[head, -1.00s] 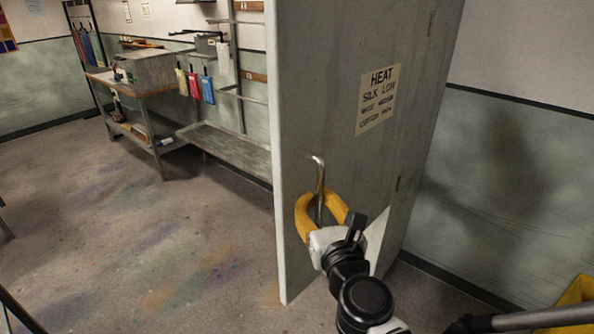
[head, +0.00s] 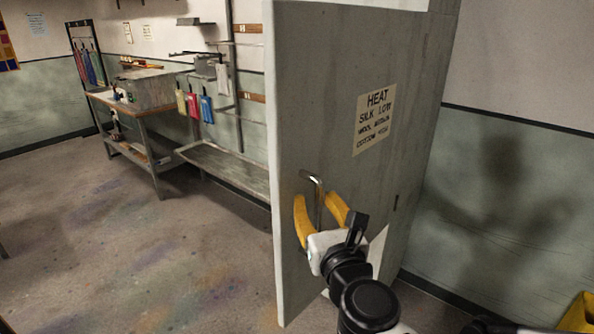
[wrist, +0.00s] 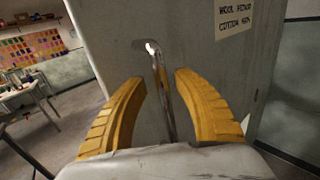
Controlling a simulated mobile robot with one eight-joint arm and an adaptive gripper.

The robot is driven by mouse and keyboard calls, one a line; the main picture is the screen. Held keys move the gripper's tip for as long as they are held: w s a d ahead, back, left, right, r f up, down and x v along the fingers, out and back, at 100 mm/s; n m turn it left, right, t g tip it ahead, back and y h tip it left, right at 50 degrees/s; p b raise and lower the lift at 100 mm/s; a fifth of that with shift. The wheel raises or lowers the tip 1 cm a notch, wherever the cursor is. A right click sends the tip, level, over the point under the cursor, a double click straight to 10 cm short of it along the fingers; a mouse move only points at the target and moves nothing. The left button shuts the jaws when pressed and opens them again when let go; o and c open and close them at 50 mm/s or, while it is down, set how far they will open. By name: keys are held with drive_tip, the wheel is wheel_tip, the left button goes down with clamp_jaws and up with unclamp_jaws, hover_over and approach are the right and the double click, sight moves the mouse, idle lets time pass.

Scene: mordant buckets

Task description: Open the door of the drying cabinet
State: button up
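The drying cabinet door (head: 330,130) is grey metal and stands swung out from the wall, with a label (head: 375,117) reading HEAT, SILK LOW. A bent metal handle (head: 318,200) stands upright near the door's left edge. My gripper (head: 321,202) has two yellow fingers, spread open on either side of the handle. In the wrist view the handle (wrist: 161,90) runs up between the fingers (wrist: 150,88), with a gap visible on each side. The cabinet's inside is hidden behind the door.
A workbench (head: 140,108) with a grey box (head: 150,88) stands at the back left. A low metal shelf (head: 225,165) and hanging coloured cloths (head: 205,108) are along the wall. The floor (head: 120,240) left of the door is clear. A yellow object (head: 580,315) is at lower right.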

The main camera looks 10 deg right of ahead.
sight(317, 177)
drive_tip(key=shift+r, duration=3)
